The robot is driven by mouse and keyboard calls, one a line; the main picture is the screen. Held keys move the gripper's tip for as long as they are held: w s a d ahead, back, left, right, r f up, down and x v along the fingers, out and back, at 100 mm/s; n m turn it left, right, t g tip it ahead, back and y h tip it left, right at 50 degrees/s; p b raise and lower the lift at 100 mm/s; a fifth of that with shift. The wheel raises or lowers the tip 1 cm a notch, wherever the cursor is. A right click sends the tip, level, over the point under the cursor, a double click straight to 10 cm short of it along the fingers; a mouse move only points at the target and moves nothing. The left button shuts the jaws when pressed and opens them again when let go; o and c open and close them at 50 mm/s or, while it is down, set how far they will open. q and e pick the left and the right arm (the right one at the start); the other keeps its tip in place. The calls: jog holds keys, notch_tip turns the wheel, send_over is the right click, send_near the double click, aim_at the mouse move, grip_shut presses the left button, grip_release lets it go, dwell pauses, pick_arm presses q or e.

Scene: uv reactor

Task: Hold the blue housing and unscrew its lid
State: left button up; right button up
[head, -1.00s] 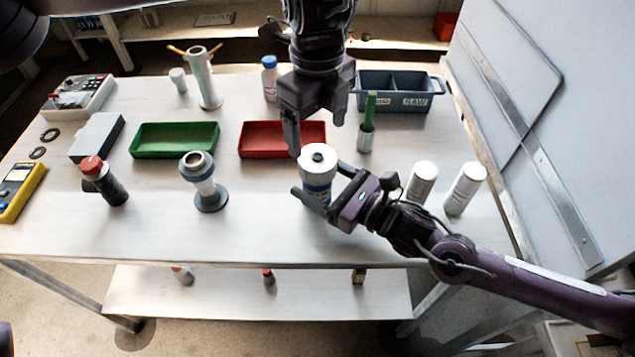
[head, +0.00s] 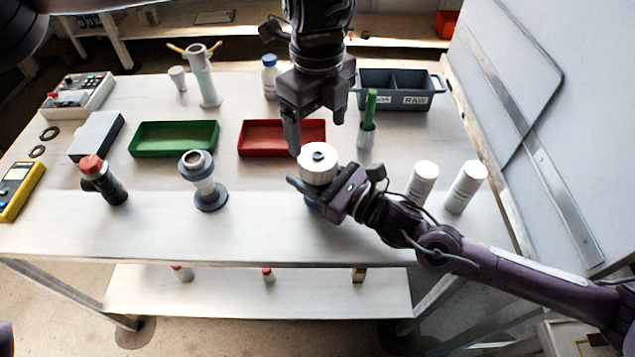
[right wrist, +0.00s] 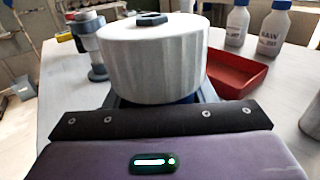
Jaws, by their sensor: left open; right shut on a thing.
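The blue housing (head: 311,203) stands upright near the table's front edge, mostly hidden behind my right gripper. Its wide white lid (head: 318,164), with a dark nut on top, sits on it; the lid (right wrist: 150,58) fills the middle of the right wrist view. My right gripper (head: 312,188) comes in from the right and is shut on the housing just below the lid. My left gripper (head: 317,140) points down from above, open and empty, just over and behind the lid. Its fingers do not surround the lid.
Two white bottles (head: 422,183) stand to the right of my right gripper. A red tray (head: 262,153) lies behind the housing and a green tray (head: 173,153) further left. A grey stand (head: 209,196) stands left. A cup with a green tool (head: 368,132) stands behind right.

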aim_at(317, 156)
pick_arm(q)
jog(key=m, duration=1.2)
jog(key=shift+m, duration=0.4)
jog(key=m, duration=1.2)
jog(key=shift+m, duration=0.4)
jog(key=m, duration=1)
jog(key=shift+f, duration=4.05)
